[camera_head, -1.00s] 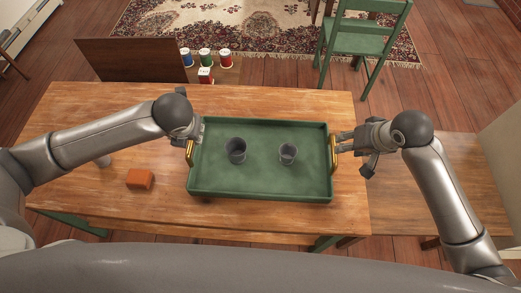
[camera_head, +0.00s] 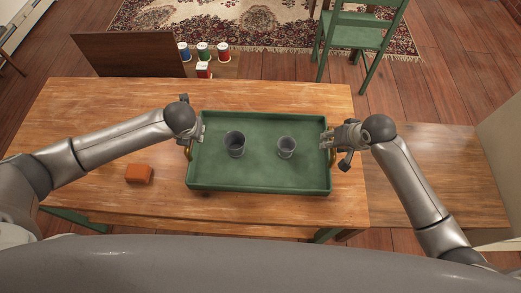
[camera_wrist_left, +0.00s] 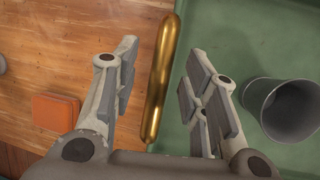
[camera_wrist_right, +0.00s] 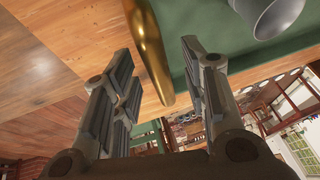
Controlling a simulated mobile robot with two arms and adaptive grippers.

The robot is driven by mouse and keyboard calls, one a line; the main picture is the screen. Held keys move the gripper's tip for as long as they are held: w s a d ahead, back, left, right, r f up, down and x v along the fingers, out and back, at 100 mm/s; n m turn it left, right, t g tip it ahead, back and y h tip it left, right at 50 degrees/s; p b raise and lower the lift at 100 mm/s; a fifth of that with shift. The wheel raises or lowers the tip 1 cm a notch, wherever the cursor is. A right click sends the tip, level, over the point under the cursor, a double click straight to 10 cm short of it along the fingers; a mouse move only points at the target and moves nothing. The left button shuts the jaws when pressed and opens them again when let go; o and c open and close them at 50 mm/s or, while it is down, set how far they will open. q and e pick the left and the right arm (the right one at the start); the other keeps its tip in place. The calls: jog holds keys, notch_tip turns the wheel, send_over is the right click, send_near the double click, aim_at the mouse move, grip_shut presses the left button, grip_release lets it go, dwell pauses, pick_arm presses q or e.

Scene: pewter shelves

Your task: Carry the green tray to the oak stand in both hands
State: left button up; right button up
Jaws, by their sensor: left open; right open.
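The green tray (camera_head: 260,183) lies flat on the wooden table, with a gold handle at each short side and two grey cups (camera_head: 235,144) (camera_head: 287,147) standing in it. My left gripper (camera_head: 196,134) is open at the left handle; in the left wrist view its fingers lie on either side of the gold bar (camera_wrist_left: 160,80), apart from it. My right gripper (camera_head: 328,141) is open at the right handle; in the right wrist view the gold handle (camera_wrist_right: 148,50) appears between and beyond its tilted fingers. A lower wooden surface (camera_head: 440,175), possibly the oak stand, adjoins the table's right side.
An orange block (camera_head: 139,174) lies on the table (camera_head: 80,120) left of the tray. Behind the table are a dark board (camera_head: 130,54), several coloured cans (camera_head: 204,70) and a green chair (camera_head: 355,38). The lower wooden surface looks clear.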

pick_arm(q)
jog(key=shift+w+a+f, duration=0.1)
jog(key=shift+w+f, duration=0.1)
jog(key=shift+f, duration=0.25)
pick_arm(e)
jog(key=shift+w+a+f, duration=0.1)
jog(key=shift+w+f, duration=0.05)
jog(key=shift+f, duration=0.3)
pick_arm(q)
jog(key=shift+c, duration=0.5)
pick_arm(e)
jog(key=shift+c, duration=0.5)
pick_arm(q)
grip_shut()
pick_arm(e)
grip_shut()
pick_arm(q)
jog(key=shift+w+r, duration=0.15)
pick_arm(e)
jog(key=shift+w+r, duration=0.15)
